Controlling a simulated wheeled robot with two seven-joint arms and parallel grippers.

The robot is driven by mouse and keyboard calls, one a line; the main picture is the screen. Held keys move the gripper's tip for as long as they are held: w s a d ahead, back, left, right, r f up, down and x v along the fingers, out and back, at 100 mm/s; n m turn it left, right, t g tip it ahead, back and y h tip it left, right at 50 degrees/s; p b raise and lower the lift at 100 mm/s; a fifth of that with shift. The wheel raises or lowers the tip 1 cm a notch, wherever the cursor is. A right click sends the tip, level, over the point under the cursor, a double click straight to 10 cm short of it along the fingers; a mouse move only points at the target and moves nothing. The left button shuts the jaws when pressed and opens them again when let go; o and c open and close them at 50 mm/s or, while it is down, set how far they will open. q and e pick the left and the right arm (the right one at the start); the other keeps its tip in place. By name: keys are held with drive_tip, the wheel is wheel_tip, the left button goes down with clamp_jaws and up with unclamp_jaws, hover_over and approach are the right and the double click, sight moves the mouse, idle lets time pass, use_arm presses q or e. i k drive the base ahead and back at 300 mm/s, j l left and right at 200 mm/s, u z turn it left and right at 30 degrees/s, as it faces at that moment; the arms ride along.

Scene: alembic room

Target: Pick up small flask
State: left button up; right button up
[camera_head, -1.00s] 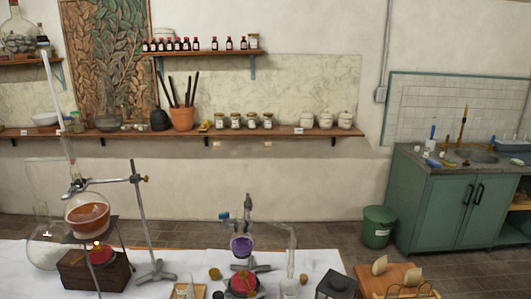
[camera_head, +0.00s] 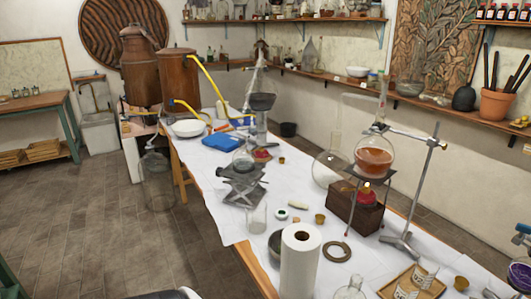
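A small clear glass flask (camera_head: 351,290) stands on the white-covered table at the bottom edge, partly cut off, right of the paper towel roll. A larger round flask with orange-brown liquid (camera_head: 374,158) sits on a stand over a burner. A flask with purple contents (camera_head: 520,274) is cut off at the right edge. A small round flask (camera_head: 243,160) also shows above a lab jack. I cannot tell for sure which one the task names. Neither of my grippers is in view.
Copper vessels (camera_head: 180,78) stand at the far end. The tiled floor (camera_head: 90,230) at left is mostly clear, with a large glass jar (camera_head: 157,180).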

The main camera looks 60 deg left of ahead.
sight(243, 159)
drive_tip(key=u, duration=2.05)
drive_tip(key=z, duration=2.1)
drive_tip(key=u, duration=2.1)
drive_tip(key=i+j+z, duration=0.1)
drive_tip(key=i+j, duration=0.35)
